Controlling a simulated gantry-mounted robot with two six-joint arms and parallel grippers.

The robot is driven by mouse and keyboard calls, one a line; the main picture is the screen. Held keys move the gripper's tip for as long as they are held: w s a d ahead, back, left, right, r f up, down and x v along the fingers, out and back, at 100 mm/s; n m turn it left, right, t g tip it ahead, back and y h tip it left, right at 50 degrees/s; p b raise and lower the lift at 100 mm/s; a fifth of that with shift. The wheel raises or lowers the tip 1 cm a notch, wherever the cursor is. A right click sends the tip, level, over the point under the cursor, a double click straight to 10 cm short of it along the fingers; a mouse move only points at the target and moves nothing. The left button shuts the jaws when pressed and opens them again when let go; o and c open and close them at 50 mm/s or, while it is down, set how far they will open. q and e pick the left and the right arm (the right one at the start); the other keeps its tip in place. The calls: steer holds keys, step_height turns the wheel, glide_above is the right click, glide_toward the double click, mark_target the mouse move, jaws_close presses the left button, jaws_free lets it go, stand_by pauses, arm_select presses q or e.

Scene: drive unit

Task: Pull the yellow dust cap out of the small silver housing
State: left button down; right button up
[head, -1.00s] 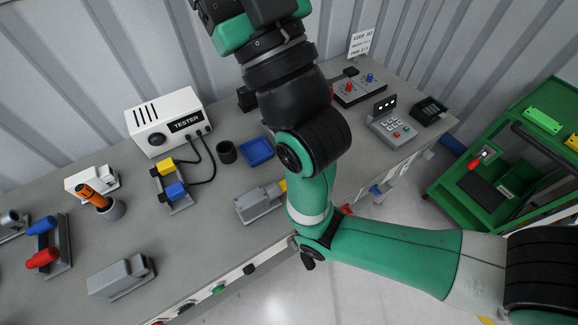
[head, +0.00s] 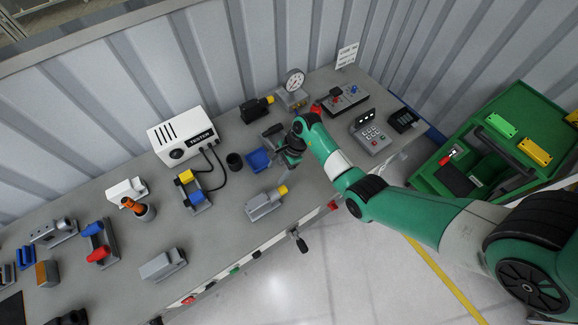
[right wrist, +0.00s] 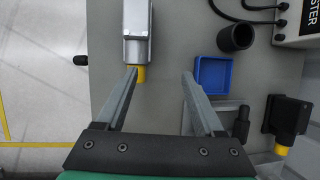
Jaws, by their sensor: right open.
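The small silver housing (head: 264,206) lies near the front edge of the bench, with the yellow dust cap (head: 283,190) at its right end. In the right wrist view the housing (right wrist: 138,35) is at the top and the cap (right wrist: 140,75) sticks out of its lower end. My right gripper (right wrist: 160,78) is open and empty. The left finger's tip overlaps the edge of the cap in that view; I cannot tell how far above it is. In the head view my right gripper (head: 272,138) is over the bench behind the cap, near the blue tray. My left gripper is not in view.
The blue tray (head: 257,161) and a black cup (head: 234,162) stand behind the housing. A black unit with a yellow end (head: 257,108) and a gauge (head: 294,80) stand further back. The white tester (head: 182,137) is to the left. Bench around the housing is clear.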

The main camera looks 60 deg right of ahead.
steer(key=g, duration=0.2)
glide_above(284, 188)
steer(key=s+d, duration=0.1)
steer(key=d, duration=0.1)
steer(key=f, duration=0.2)
steer(key=b+x, duration=0.8)
steer(key=x, duration=0.1)
steer(key=shift+w, duration=0.1)
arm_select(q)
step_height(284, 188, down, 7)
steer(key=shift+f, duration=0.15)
arm_select(e)
steer(key=shift+r, duration=0.15)
jaws_close()
